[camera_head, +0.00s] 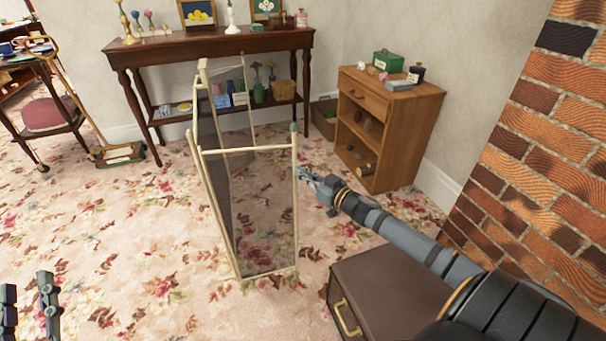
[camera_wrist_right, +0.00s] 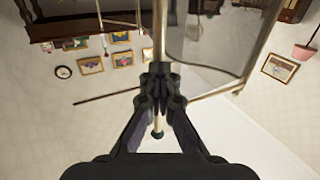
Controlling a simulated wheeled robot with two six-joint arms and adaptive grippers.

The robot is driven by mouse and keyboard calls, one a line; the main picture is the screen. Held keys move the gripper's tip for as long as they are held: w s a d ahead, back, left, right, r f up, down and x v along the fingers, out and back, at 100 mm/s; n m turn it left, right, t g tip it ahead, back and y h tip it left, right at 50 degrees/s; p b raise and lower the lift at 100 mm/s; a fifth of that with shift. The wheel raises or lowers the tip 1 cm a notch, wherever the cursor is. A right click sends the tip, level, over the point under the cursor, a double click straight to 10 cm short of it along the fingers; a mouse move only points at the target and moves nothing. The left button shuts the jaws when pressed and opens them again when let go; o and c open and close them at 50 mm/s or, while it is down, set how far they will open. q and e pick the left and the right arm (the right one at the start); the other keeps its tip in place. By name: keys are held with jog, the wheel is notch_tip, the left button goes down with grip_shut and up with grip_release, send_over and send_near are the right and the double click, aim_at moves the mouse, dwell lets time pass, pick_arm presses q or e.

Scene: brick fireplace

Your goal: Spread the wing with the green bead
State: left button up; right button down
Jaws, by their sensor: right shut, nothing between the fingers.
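A folding fire screen with cream frames and dark mesh stands on the carpet. Its front wing (camera_head: 264,205) faces me, with a small green bead (camera_head: 293,127) atop its right post. Other panels stand behind it at an angle. My right gripper (camera_head: 303,173) is shut beside that post, right of it and below the bead. In the right wrist view the shut fingertips (camera_wrist_right: 158,78) overlap a pale post (camera_wrist_right: 159,35); I cannot tell whether they touch it. My left gripper (camera_head: 29,302) is at the lower left, fingers apart, empty and away from the screen.
A brown box-like stool (camera_head: 385,290) with a brass handle stands below my right arm. A wooden cabinet (camera_head: 400,100) stands behind, and a brick wall (camera_head: 545,150) is at the right. A dark console table (camera_head: 215,45) is at the back. The carpet left of the screen is clear.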

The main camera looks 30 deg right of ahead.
jog(key=c, duration=1.4)
grip_release()
jog(key=r, duration=0.3)
jog(key=a+r, duration=0.1)
jog(key=r, duration=0.2)
jog(key=w+r, duration=0.1)
jog(key=r, duration=0.3)
jog(key=shift+a, duration=0.3)
